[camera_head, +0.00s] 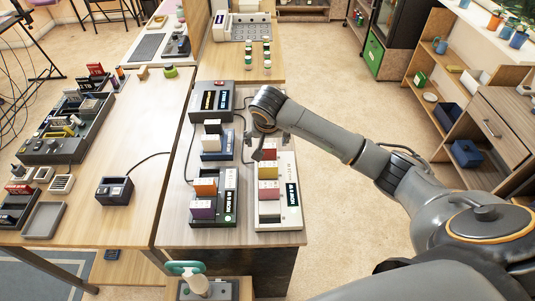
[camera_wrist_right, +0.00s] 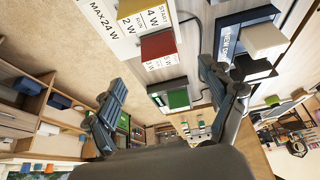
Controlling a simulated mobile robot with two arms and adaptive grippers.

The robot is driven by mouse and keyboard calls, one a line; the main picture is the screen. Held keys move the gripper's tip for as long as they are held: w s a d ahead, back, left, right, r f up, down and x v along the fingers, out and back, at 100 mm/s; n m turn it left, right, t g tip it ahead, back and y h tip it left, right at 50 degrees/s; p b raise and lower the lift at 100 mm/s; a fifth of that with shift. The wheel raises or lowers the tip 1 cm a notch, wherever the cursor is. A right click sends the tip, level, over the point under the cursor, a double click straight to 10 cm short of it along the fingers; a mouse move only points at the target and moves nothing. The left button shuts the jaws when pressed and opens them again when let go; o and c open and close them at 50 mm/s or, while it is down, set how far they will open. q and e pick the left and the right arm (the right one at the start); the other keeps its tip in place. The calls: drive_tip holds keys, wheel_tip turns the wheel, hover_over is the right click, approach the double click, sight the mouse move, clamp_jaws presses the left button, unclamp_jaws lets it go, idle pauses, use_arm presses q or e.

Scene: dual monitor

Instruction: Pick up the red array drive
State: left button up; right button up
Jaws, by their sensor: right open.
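A red block-shaped drive (camera_head: 268,154) stands at the far end of a row in the white dock (camera_head: 280,222), beside a yellow drive (camera_head: 268,171). Another reddish drive (camera_head: 268,189) stands nearer in that row. In the right wrist view the red drive (camera_wrist_right: 159,46) is ahead of the fingers, with the yellow drive (camera_wrist_right: 130,28) beside it and a green piece (camera_wrist_right: 178,99) on the other side. My right gripper (camera_head: 268,143) is open and empty above the dock's far end; its fingers (camera_wrist_right: 160,78) are spread apart. My left gripper is out of view.
A dark dock (camera_head: 229,210) with orange and purple drives stands left of the white dock. Blue (camera_head: 217,145) and dark (camera_head: 211,96) devices stand farther back. A small black box (camera_head: 114,190) is on the left table. Cables run between devices. Open floor lies right.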

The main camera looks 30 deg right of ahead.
sight(268, 148)
drive_tip(key=x, duration=0.5)
drive_tip(key=shift+d+p+x, duration=0.15)
drive_tip(key=shift+p+x, duration=0.05)
drive_tip(key=shift+x, duration=1.15)
drive_tip(key=shift+d+p+x, duration=0.1)
drive_tip(key=shift+p+x, duration=0.05)
drive_tip(key=shift+x, duration=1.2)
drive_tip(key=shift+w+r, duration=0.15)
drive_tip(key=c, duration=1.2)
